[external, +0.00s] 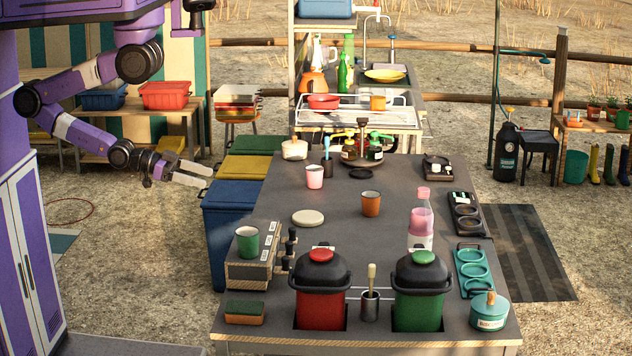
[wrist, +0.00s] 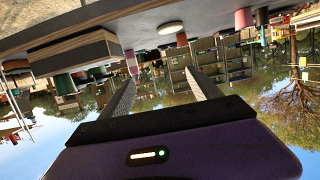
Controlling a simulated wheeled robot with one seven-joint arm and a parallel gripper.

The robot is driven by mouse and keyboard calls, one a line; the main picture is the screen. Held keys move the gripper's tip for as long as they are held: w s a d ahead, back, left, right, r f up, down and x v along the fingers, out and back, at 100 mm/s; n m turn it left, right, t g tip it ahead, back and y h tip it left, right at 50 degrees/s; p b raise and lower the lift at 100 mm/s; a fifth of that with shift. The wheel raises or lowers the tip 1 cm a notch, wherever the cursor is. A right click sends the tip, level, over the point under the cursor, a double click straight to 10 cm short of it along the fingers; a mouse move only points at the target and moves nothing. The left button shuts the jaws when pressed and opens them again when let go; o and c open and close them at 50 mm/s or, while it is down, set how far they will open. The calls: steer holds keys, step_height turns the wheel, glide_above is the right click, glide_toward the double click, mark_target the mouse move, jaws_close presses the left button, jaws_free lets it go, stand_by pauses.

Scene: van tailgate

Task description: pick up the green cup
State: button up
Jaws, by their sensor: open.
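The green cup (external: 248,241) stands upright on a grey box with wooden sides (external: 252,270) at the left front of the dark table. In the wrist view, which looks upside down, a small green shape near the box at left appears to be this cup (wrist: 65,84). My gripper (external: 206,177) is open and empty. It hangs in the air left of the table, near the blue bin and well behind the cup. Its two fingers are spread apart in the wrist view (wrist: 160,78), with nothing between them.
Blue (external: 232,222), yellow (external: 243,168) and green bins line the table's left side. Several black knobs stand right of the box. A red lidded bin (external: 320,292), a pink cup (external: 315,176), an orange cup (external: 371,203) and a pale lid (external: 308,218) are on the table.

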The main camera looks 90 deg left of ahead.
mark_target(245, 232)
steer(key=w+d+r+n+h+p, duration=0.15)
steer(key=w+d+n, duration=0.25)
steer(key=w+n, duration=0.6)
steer(key=w+d+n+h, duration=0.3)
steer(key=w+d+n, duration=0.1)
steer(key=w+n, duration=0.5)
steer(key=d+n+g+h, duration=0.1)
steer(key=d, duration=0.2)
steer(key=w+d+f+n+g+h, duration=0.1)
steer(key=d, duration=0.2)
steer(key=w+d+f+n+g+h, duration=0.1)
steer(key=d+g+h, duration=0.1)
steer(key=d, duration=0.1)
steer(key=shift+f+b, duration=0.15)
steer(key=shift+b, duration=0.25)
steer(key=s+d+g+h, duration=0.1)
steer(key=d+g, duration=0.1)
steer(key=d, duration=0.1)
steer(key=s+d+g+h, duration=0.2)
steer(key=d, duration=0.1)
steer(key=s+d+r+g+h+b, duration=0.1)
steer(key=d+g, duration=0.1)
steer(key=d, duration=0.1)
steer(key=shift+s+r, duration=0.1)
steer(key=shift+s, duration=0.15)
steer(key=shift+x, duration=3.85)
steer(key=c, duration=1.4)
steer(key=shift+c, duration=0.2)
